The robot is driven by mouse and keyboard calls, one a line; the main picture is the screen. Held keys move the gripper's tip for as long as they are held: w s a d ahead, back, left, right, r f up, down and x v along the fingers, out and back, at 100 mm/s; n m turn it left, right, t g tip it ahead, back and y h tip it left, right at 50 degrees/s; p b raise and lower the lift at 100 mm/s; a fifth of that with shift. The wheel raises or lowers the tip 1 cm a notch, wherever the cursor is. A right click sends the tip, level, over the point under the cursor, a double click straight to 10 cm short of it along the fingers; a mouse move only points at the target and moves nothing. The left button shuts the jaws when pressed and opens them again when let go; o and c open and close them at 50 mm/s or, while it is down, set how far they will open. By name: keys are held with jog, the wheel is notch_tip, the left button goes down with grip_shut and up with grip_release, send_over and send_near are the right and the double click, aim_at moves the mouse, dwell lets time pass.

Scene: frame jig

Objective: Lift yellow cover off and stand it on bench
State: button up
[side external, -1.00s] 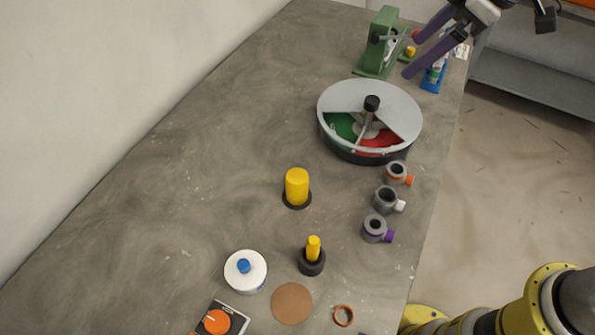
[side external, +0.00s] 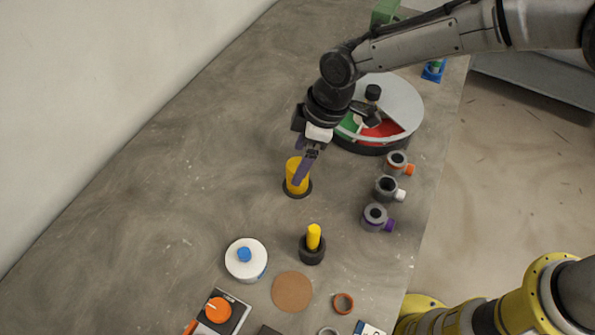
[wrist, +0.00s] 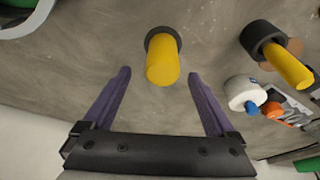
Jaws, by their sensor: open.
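The yellow cover (side external: 292,170) is a tall cylinder standing upright on a black round base (side external: 297,193) on the bench. It also shows in the wrist view (wrist: 162,66), ahead of the fingers and roughly centred between them. My gripper (side external: 300,172) has purple fingers and is open and empty. In the side view one finger overlaps part of the cover. In the wrist view the fingers (wrist: 160,75) lie on either side with gaps, and neither is seen touching it. The grey bench (side external: 200,150) has bare surface around the base.
A smaller yellow peg (side external: 313,236) stands in a black holder nearby. A white round container (side external: 246,259) with a blue knob, a brown disc (side external: 292,291) and an orange-knobbed box (side external: 220,309) lie toward the front. A divided round tray (side external: 408,100) stands behind. Bench left of the cover is clear.

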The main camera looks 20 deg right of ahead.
aim_at(293, 164)
jog(key=shift+x, duration=3.2)
jog(key=shift+s+d, duration=0.15)
jog(key=shift+s, duration=0.05)
jog(key=c, duration=1.4)
jog(key=shift+c, duration=0.2)
notch_tip(293, 164, up, 18)
jog(key=shift+f, duration=0.2)
